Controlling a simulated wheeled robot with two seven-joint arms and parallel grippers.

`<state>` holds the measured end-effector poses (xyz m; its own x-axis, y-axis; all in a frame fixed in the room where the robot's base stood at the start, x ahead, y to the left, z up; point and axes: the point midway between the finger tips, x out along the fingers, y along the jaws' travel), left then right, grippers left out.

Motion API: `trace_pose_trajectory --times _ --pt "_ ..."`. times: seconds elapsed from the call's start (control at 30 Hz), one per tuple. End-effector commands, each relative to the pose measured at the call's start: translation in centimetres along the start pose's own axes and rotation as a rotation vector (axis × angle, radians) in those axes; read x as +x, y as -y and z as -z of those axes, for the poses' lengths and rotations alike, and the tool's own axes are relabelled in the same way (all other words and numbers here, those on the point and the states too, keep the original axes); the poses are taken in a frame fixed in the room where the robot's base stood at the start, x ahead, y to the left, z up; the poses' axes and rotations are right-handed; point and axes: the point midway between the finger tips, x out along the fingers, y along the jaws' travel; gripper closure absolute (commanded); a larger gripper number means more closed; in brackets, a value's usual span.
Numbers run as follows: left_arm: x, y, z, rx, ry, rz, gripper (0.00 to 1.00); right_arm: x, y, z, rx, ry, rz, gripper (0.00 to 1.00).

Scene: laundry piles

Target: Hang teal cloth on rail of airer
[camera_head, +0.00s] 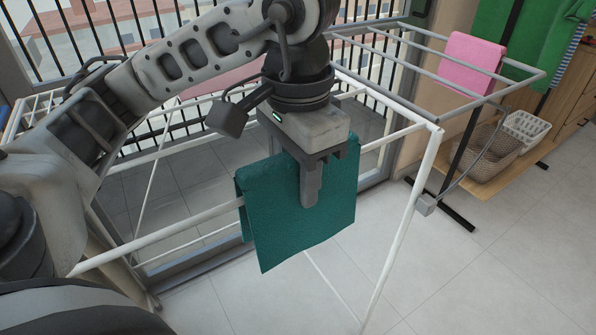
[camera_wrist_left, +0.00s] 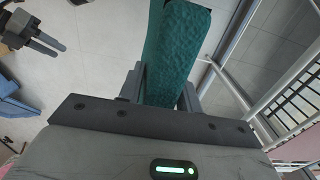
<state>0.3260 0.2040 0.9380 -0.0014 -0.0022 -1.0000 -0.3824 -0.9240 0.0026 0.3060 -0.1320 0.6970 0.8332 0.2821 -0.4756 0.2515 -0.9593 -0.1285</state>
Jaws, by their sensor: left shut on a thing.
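The teal cloth (camera_head: 285,215) hangs folded from my left gripper (camera_head: 312,190), which is shut on its upper part. In the left wrist view the cloth (camera_wrist_left: 175,50) passes between the two fingers. The white front rail (camera_head: 185,222) of the airer meets the cloth's left edge and shows again to its right. The cloth covers the rail between; I cannot tell whether the rail runs between its layers or behind them. My right gripper (camera_wrist_left: 45,42) shows at the upper left of the left wrist view, empty, with its fingers apart.
A pink cloth (camera_head: 471,62) hangs on the airer's grey upper wing (camera_head: 487,101). Green cloth (camera_head: 535,40) hangs at the upper right. Baskets (camera_head: 492,152) stand on a wooden shelf at right. Bare tiled floor (camera_head: 500,270) lies at front right. A balcony railing stands behind the airer.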

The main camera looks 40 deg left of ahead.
Motion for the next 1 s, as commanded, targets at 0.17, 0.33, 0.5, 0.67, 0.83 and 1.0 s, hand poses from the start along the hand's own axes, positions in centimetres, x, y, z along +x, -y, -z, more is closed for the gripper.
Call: trace_pose_trajectory --times 0.17,0.33,0.5,0.67,0.83,1.0 --pt "0.61 0.01 0.01 0.000 -0.001 0.000 0.91 0.04 0.04 -0.28 -0.005 -0.004 0.003 0.64" --pt "0.61 0.01 0.01 0.000 -0.001 0.000 0.91 -0.06 0.07 -0.45 -0.007 0.000 0.005 0.64" --pt "0.59 0.01 0.01 0.000 -0.001 0.000 0.63 -0.11 0.11 -0.52 -0.007 0.002 0.005 0.64" --pt "0.60 0.01 0.01 0.000 -0.001 0.000 0.40 -0.11 0.12 -0.51 -0.007 0.002 0.006 0.64" --pt "0.63 0.01 0.00 0.000 0.000 0.000 0.40 -0.10 0.13 -0.49 -0.007 0.002 0.006 0.64" --pt "0.53 0.01 0.01 0.000 0.000 0.000 0.40 -0.09 0.14 -0.39 -0.006 0.000 0.006 0.64"
